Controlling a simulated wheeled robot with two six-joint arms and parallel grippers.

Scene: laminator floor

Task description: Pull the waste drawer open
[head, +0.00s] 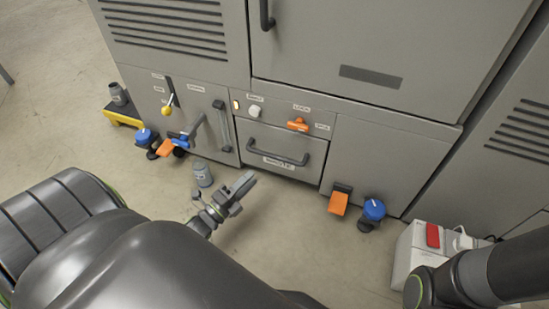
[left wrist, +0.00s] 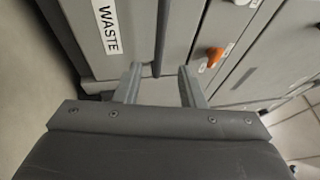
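The waste drawer (head: 300,143) is a grey front low in the machine, flush with the panel around it. Its dark bar handle (head: 280,158) has a white label below it; the label reads WASTE in the left wrist view (left wrist: 107,27). An orange latch (head: 298,125) sits above the drawer between small labels; it also shows in the left wrist view (left wrist: 214,57). My left gripper (head: 244,181) is in front of and below the handle. In the left wrist view its fingers (left wrist: 159,72) are apart, with the handle (left wrist: 163,35) ahead between them; contact is not visible. My right gripper is out of view.
A grey canister (head: 202,174) stands on the floor left of my left gripper. Orange pedals (head: 338,203) and blue-topped casters (head: 374,210) stick out at the machine's base. Floor in front of the drawer is clear.

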